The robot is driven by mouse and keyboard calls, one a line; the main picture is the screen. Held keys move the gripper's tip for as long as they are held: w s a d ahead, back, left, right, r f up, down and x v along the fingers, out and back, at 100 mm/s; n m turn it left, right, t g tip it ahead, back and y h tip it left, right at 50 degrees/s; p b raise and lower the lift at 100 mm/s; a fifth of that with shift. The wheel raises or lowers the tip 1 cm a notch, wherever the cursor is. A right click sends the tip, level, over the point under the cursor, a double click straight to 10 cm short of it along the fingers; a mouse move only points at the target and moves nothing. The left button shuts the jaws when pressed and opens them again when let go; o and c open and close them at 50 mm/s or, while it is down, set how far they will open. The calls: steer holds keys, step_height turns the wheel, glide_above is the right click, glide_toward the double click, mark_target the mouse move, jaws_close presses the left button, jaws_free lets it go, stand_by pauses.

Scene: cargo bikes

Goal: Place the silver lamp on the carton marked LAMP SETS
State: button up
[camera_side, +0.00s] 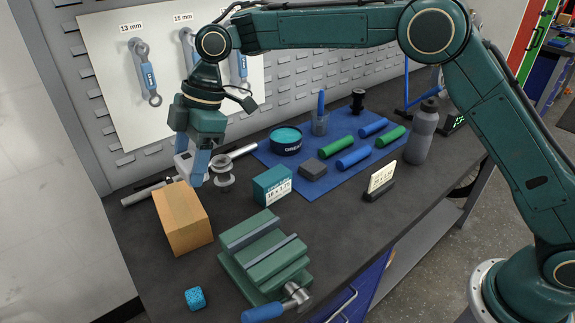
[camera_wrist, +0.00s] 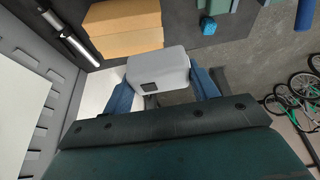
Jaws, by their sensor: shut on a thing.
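My gripper (camera_side: 194,167) has blue fingers and is shut on a silver lamp (camera_side: 182,162), holding it above the bench near the back end of a brown carton (camera_side: 188,228). In the wrist view the pale silver lamp (camera_wrist: 158,73) sits between the two fingers of my gripper (camera_wrist: 162,86), with a small dark patch on its face. The carton (camera_wrist: 122,28) lies just beyond the lamp in that view. No marking is readable on the carton's visible faces. The fingers partly hide the lamp in the side view.
A silver post (camera_side: 243,151) and metal clamp parts (camera_side: 222,175) lie close to my gripper. A green vise (camera_side: 262,257), a teal box (camera_side: 272,186) and a blue cube (camera_side: 195,298) stand nearby. A blue mat (camera_side: 315,187) holds several grips. The wall panel rises behind.

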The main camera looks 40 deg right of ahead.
mark_target(176, 213)
steer(key=shift+w+a+f+m+t, duration=0.35)
steer(key=shift+w+a+m, duration=0.35)
steer(key=shift+m, duration=0.3)
steer(key=shift+w+a+f+m+t, duration=0.3)
steer(key=shift+w+a+m, duration=0.1)
steer(key=shift+m, duration=0.25)
steer(key=shift+w+a+f+m+t, duration=0.25)
steer(key=shift+w+a+m, duration=0.15)
steer(key=shift+m, duration=0.25)
steer(key=shift+f, duration=3.95)
steer(key=shift+f, duration=0.1)
steer(key=o, duration=1.1)
steer(key=v, duration=1.1)
steer(key=shift+a, duration=0.15)
steer(key=shift+s+d+r, duration=0.1)
steer(key=shift+d+r, duration=0.15)
steer(key=shift+r, duration=0.35)
